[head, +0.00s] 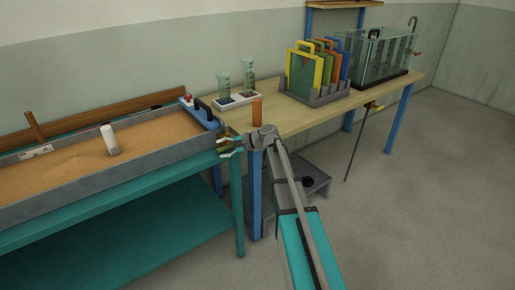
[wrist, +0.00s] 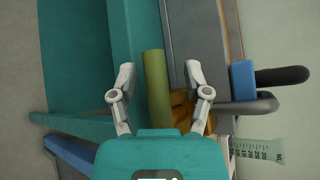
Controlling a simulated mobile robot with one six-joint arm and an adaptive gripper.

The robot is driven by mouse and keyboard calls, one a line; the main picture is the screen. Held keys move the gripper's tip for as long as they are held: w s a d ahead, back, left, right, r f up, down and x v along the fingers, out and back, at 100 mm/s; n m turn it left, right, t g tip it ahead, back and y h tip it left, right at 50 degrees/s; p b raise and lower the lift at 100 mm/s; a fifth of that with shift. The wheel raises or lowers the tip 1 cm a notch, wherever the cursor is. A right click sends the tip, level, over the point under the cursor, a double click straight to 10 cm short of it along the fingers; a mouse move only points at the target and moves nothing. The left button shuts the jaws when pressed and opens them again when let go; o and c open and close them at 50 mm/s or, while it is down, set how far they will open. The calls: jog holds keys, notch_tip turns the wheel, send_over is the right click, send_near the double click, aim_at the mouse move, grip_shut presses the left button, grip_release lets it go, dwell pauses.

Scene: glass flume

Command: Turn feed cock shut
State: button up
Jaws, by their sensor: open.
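What looks like the feed cock shows in the wrist view as an olive-green bar handle (wrist: 157,88) beside a yellow-brown body (wrist: 178,108), at the end of the grey sand tray. My gripper (wrist: 160,74) is open, with one finger on each side of the bar and visible gaps to both. Nothing is clamped. In the head view my gripper (head: 221,147) is at the tray's right end, below the blue end piece, and its fingers largely hide the cock there. How far the handle is turned I cannot tell.
The sand tray (head: 60,191) stands on a teal bench (head: 110,195). A wooden table (head: 310,116) to the right bears an orange cylinder (head: 257,111), measuring cylinders, coloured plates in a rack (head: 318,97) and a glass tank (head: 372,52).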

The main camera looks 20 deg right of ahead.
jog(key=m+y+b, duration=0.1)
jog(key=y+b, duration=0.1)
jog(key=b, duration=0.1)
jog(key=r+m+y+b, duration=0.1)
jog(key=shift+w+d+m+t+y, duration=0.1)
jog(key=shift+d+m+t+y, duration=0.2)
jog(key=shift+t+y, duration=0.1)
jog(key=v, duration=1.3)
jog(key=shift+d+r, duration=0.2)
jog(key=shift+d, duration=0.15)
jog(key=s+a+f+n+g+h, duration=0.4)
jog(key=s+a+f+n+h, duration=0.15)
jog(key=s+a+f, duration=0.45)
jog(key=s+f+n+g+h, duration=0.1)
jog(key=s+f+n+h, duration=0.2)
jog(key=s, duration=0.4)
jog(key=s+a+f+n+g+h, duration=0.1)
jog(key=s+f+n+h, duration=0.3)
jog(key=h, duration=0.4)
jog(key=shift+s+a+f, duration=0.2)
jog(key=shift+s+f, duration=0.6)
jog(key=shift+s, duration=0.6)
jog(key=shift+a+h, duration=0.15)
jog(key=shift+h, duration=0.1)
